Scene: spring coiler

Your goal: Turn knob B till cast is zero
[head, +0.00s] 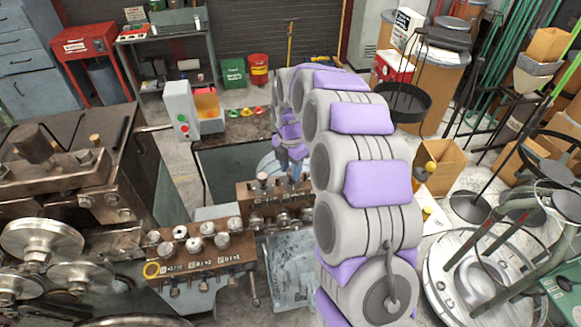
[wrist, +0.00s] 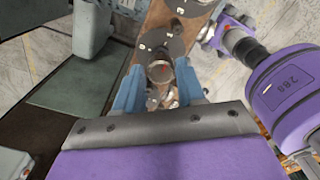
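In the wrist view a round metal knob (wrist: 159,72) with a small red mark on top shows between the two blue fingers of my gripper (wrist: 159,68). The fingers are apart, one on each side of the knob; I cannot tell whether they touch it. In the head view my gripper (head: 295,170) points down at the rear brown panel (head: 262,208), beside its knobs, partly hidden by my arm. The front brown panel (head: 215,268) carries several silver knobs (head: 222,240) and small white readouts. The lettering is too small to tell which knob is B or read the cast value.
Heavy machinery with metal wheels (head: 42,238) stands at the left. A grey control box (head: 182,112) with green and red buttons stands behind the panels. A round pale base (head: 470,275) with tubes is at the right. Grey floor shows around the panels.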

